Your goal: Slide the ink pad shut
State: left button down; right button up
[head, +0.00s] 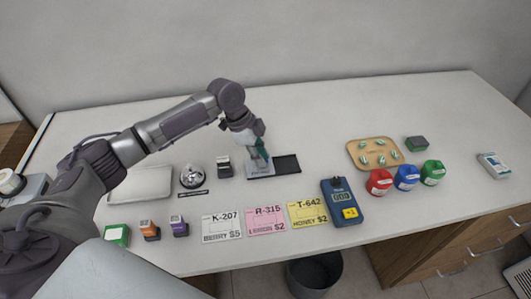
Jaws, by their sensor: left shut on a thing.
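The ink pad (287,164) is a dark flat tray on the counter, behind the row of price cards. Its grey sliding lid (257,173) lies over the left part, and the dark right part is uncovered. My left gripper (258,160) points down at the lid and is shut on it. The fingers hide the exact spot of contact. My right gripper is not in view.
A black stamp (224,167) and a service bell (192,176) stand left of the pad. Price cards (266,221) and a blue meter (342,201) lie in front. A wooden tray (352,151) and coloured bottles (406,177) are to the right. The counter behind the pad is clear.

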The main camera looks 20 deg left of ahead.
pick_arm(q)
jog(key=c, duration=1)
grip_release()
jog(key=shift+s+a, duration=0.15)
jog(key=shift+a, duration=0.1)
jog(key=shift+d, duration=0.1)
jog(key=shift+r, duration=0.25)
jog(key=v, duration=1.1)
jog(key=shift+a+r, duration=0.15)
jog(key=shift+a, duration=0.1)
